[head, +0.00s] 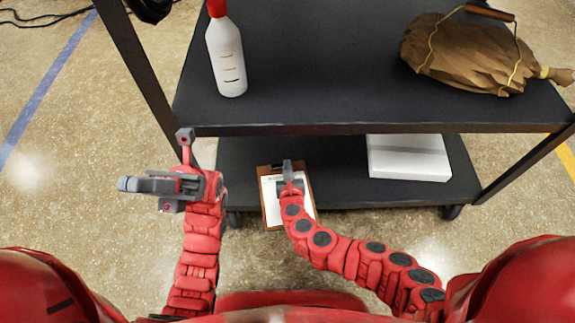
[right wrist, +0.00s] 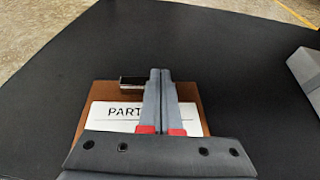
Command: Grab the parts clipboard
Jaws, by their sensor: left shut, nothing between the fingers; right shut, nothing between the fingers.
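The parts clipboard (head: 270,200) is a brown board with a white sheet, lying on the cart's lower shelf with its near end out past the front edge. In the right wrist view the clipboard (right wrist: 193,100) shows its metal clip (right wrist: 131,82) and a sheet with the letters "PART". My right gripper (head: 287,167) is shut and empty over the clipboard; its fingers (right wrist: 158,90) hide part of the board and sheet. I cannot tell whether they touch it. My left gripper (head: 128,184) is shut and empty, left of the cart.
The upper shelf (head: 310,75) overhangs the lower shelf (head: 345,190). It carries a white bottle with a red cap (head: 226,55) and a brown bag (head: 465,52). A white box (head: 408,158) sits right of the clipboard. Dark posts (head: 137,65) frame the cart.

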